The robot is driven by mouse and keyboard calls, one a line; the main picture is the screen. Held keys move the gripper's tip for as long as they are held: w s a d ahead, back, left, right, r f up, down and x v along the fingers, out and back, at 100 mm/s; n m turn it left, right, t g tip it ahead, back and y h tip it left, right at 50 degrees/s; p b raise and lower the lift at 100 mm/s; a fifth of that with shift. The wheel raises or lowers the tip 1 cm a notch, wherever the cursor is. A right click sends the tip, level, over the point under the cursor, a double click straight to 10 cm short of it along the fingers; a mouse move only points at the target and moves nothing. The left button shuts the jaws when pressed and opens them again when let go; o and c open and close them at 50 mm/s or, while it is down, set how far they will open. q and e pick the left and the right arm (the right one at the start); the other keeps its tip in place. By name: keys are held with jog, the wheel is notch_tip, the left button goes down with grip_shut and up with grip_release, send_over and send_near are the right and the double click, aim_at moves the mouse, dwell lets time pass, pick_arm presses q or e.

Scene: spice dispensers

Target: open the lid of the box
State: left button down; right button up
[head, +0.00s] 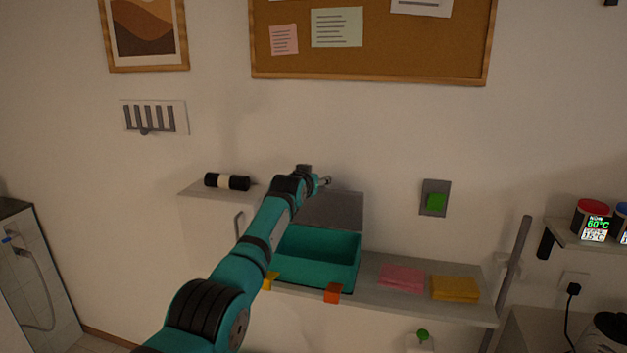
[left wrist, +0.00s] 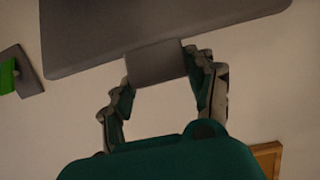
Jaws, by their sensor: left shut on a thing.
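The teal box (head: 318,268) sits on the wall shelf, its inside visible from above. Its grey lid (head: 338,210) stands raised at the back of the box, near the wall. In the left wrist view the lid (left wrist: 150,22) is a broad grey plate with a small tab (left wrist: 157,63) on its edge. My left gripper (left wrist: 158,72) is shut on that tab, one finger on each side. In the head view my left gripper (head: 322,182) is at the lid's upper left edge, partly hidden by my wrist. My right gripper is out of view.
An orange latch (head: 333,293) and a yellow one (head: 270,281) show at the box front. Pink notes (head: 402,278) and yellow notes (head: 455,288) lie to the right on the shelf. A green switch (head: 436,201) is on the wall; a black-and-white roller (head: 227,181) lies left.

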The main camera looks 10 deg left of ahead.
pick_arm(q)
jog(key=shift+f, duration=0.15)
jog(key=shift+c, duration=2)
grip_release()
jog(key=v, duration=1.2)
